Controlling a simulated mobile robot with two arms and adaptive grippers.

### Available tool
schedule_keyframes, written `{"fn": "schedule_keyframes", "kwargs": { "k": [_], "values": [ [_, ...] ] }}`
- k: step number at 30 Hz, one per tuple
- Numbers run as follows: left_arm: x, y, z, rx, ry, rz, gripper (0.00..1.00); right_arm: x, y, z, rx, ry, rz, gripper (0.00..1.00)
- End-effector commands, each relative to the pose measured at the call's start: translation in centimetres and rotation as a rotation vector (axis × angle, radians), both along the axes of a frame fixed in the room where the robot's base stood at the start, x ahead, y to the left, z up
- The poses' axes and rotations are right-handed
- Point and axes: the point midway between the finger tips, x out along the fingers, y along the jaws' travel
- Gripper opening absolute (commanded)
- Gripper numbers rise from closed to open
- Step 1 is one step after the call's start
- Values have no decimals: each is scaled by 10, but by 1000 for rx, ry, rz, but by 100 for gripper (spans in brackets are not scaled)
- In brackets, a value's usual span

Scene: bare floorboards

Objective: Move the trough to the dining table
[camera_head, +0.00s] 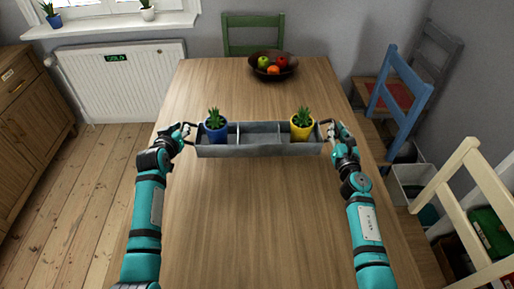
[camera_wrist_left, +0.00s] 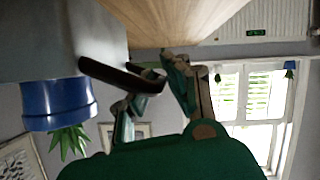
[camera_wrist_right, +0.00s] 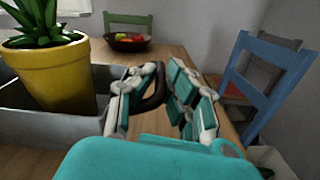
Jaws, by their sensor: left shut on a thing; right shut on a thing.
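A grey metal trough (camera_head: 258,150) with compartments is over the middle of the wooden dining table (camera_head: 250,220); I cannot tell whether it touches the top. A plant in a blue pot (camera_head: 215,132) is in its left compartment and a plant in a yellow pot (camera_head: 301,130) in its right one. The middle compartment is empty. My left gripper (camera_head: 183,132) is shut on the trough's left handle (camera_wrist_left: 122,75). My right gripper (camera_head: 334,132) is shut on its right handle (camera_wrist_right: 152,88). The yellow pot (camera_wrist_right: 55,75) also shows large in the right wrist view.
A dark fruit bowl (camera_head: 273,66) stands at the table's far end. A green chair (camera_head: 253,34) is behind it. Blue (camera_head: 399,95) and cream (camera_head: 470,205) chairs stand along the right side. The near part of the table is clear.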

Motion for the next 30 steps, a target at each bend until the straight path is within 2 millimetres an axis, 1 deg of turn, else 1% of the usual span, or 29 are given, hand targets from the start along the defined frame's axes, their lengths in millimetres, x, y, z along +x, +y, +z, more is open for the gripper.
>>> {"fn": "schedule_keyframes", "kwargs": {
  "k": [1, 8, 16, 23, 30],
  "values": [
    [1, 6, 0, 6, -9, 10, 0, 1, -7, -1, -4, -5, -13, 0],
    [1, 6, 2, 6, -9, 10, 0, 1, -7, 2, -4, -6, -13, 0],
    [1, 6, -1, 6, -9, 10, 0, 1, -7, -2, -4, -5, -13, 0],
    [1, 6, -11, 6, -9, 10, 0, 1, -6, -12, -4, -5, -13, 0],
    [1, 6, -27, 6, -9, 10, 0, 1, -6, -28, -4, -5, -13, 0]
  ]
}}
